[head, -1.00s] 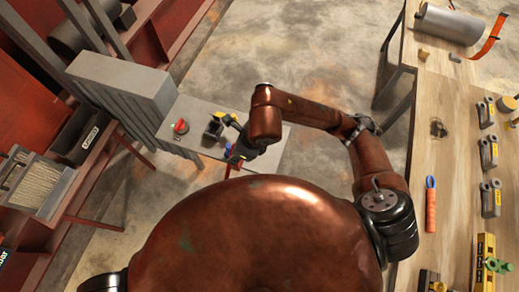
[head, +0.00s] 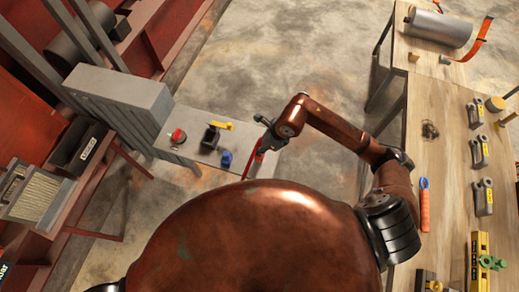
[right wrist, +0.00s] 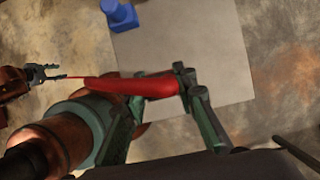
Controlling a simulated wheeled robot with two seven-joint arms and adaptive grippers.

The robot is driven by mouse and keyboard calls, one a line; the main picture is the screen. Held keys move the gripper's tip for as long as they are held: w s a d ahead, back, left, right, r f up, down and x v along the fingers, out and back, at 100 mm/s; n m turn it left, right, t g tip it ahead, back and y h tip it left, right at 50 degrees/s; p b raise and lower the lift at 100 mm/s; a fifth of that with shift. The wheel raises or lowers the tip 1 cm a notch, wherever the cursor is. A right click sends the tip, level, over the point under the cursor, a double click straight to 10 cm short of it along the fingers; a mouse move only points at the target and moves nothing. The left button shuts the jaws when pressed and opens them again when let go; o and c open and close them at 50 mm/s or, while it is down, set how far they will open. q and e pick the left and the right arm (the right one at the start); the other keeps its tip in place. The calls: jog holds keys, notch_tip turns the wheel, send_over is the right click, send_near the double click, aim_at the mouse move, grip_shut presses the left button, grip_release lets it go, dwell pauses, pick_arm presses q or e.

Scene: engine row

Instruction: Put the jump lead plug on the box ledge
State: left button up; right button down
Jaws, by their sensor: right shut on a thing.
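The jump lead plug (right wrist: 135,86), a long red piece, is held between the fingers of my right gripper (right wrist: 190,100). In the head view the right gripper (head: 262,144) is shut on this red plug (head: 255,161), at the right end of the pale grey box ledge (head: 188,148). The ledge (right wrist: 190,35) shows behind the plug in the right wrist view. I cannot tell whether the plug touches it. A thin red line runs left from the plug towards my left gripper (right wrist: 48,73), whose fingers look apart. The head view does not show the left gripper.
On the ledge stand a red knob (head: 178,135), a black piece (head: 211,137) with a yellow bar and a blue piece (head: 226,159). A ridged grey box (head: 120,90) rises at its left. A wooden bench (head: 440,165) with tools stands at right.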

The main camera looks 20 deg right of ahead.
notch_tip(320, 180, down, 2)
jog(key=shift+d+f+p, duration=0.1)
jog(key=shift+f+p, duration=0.05)
jog(key=shift+p, duration=0.3)
jog(key=shift+f, duration=0.35)
jog(key=shift+f, duration=0.1)
jog(key=c, duration=1.6)
grip_release()
jog(key=shift+r, duration=0.2)
jog(key=b+v, duration=0.1)
jog(key=v, duration=1)
jog(key=shift+s+d+r+b, duration=0.2)
jog(key=shift+r+b, duration=0.1)
jog(key=shift+b, duration=0.1)
